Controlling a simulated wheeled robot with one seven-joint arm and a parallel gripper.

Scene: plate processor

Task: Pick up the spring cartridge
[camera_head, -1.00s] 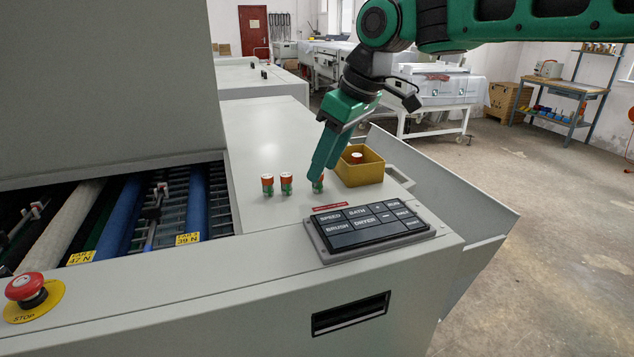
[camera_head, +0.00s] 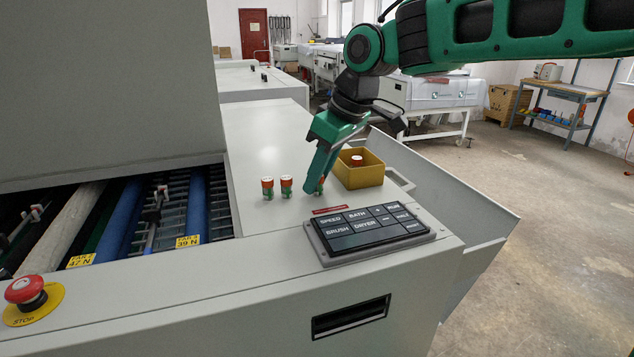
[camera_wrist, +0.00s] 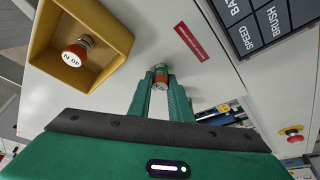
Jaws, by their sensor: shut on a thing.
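My gripper (camera_head: 317,186) points down on the machine's top, with its fingers shut on a small red and green spring cartridge. In the wrist view the held cartridge (camera_wrist: 160,77) sits between the two green fingertips (camera_wrist: 160,82); in the head view the fingers hide most of it. Two similar cartridges, one (camera_head: 286,187) near the gripper and one (camera_head: 267,188) further left, stand upright to its left. Another cartridge (camera_wrist: 78,52) with a white labelled cap stands in the yellow box, also seen in the head view (camera_head: 357,160). I cannot tell whether the held cartridge still touches the surface.
The yellow box (camera_head: 361,178) stands just right of my gripper. A button panel (camera_head: 372,237) lies in front. Open rollers (camera_head: 124,215) and a red stop button (camera_head: 25,290) are at the left. The top behind the cartridges (camera_head: 262,140) is clear.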

